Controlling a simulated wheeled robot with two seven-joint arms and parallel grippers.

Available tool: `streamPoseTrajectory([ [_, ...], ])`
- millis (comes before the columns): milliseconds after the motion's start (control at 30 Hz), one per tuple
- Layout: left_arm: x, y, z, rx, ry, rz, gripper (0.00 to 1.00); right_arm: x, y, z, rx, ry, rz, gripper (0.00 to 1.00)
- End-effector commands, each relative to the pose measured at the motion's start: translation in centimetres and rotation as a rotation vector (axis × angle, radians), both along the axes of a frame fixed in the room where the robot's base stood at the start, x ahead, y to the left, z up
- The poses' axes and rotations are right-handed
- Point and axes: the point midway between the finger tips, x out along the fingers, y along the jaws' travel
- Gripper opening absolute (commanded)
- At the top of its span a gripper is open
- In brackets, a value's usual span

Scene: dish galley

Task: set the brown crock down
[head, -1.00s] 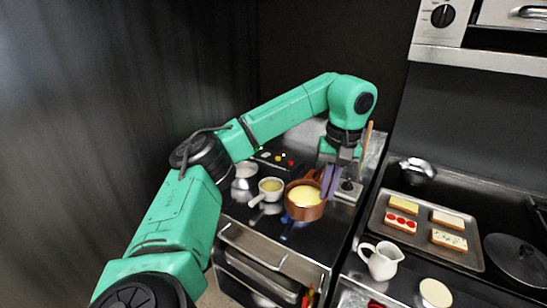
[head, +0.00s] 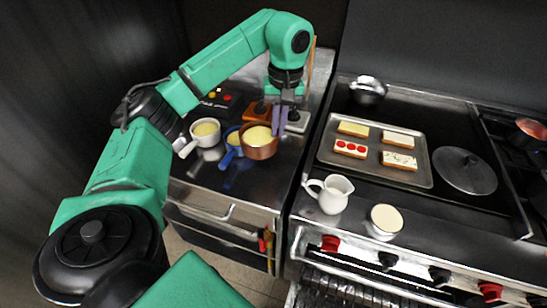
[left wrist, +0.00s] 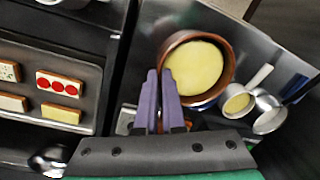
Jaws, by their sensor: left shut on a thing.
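The brown crock (head: 260,150), a round pot with yellow contents, is over the dark counter at the left. The crock looks upright. It partly covers a blue pot (head: 232,149), and I cannot tell whether its base is clear of the counter. My right gripper is not in view.
A white handled pot (head: 205,132) stands left of the blue one. Right of the counter are a white jug (head: 331,194), a cream-topped cup (head: 385,220) and a tray (head: 408,178) of topped slices.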

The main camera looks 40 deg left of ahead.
Motion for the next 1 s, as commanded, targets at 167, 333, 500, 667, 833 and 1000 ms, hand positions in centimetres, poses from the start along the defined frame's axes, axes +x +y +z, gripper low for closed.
streamPoseTrajectory([
  [167, -0.1, 0.0, -4.8, 0.001, 0.004, -0.001, 0.00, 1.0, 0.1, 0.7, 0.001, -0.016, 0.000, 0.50],
  [333, 0.0, 0.0, -7.5, 0.001, 0.001, -0.001, 0.00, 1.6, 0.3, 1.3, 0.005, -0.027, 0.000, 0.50],
  [500, 0.0, 0.0, -10.2, 0.000, 0.001, -0.001, 0.00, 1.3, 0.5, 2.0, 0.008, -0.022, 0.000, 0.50],
  [667, 0.1, 0.0, -10.6, 0.001, -0.002, -0.001, 0.00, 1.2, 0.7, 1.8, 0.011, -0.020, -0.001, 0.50],
  [833, 0.0, 0.0, -10.8, 0.001, -0.001, -0.001, 0.17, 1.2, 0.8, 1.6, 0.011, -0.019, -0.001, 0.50],
  [1000, 0.0, 0.0, -10.8, 0.001, -0.001, -0.001, 0.36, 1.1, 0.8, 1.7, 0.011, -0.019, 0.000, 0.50],
])
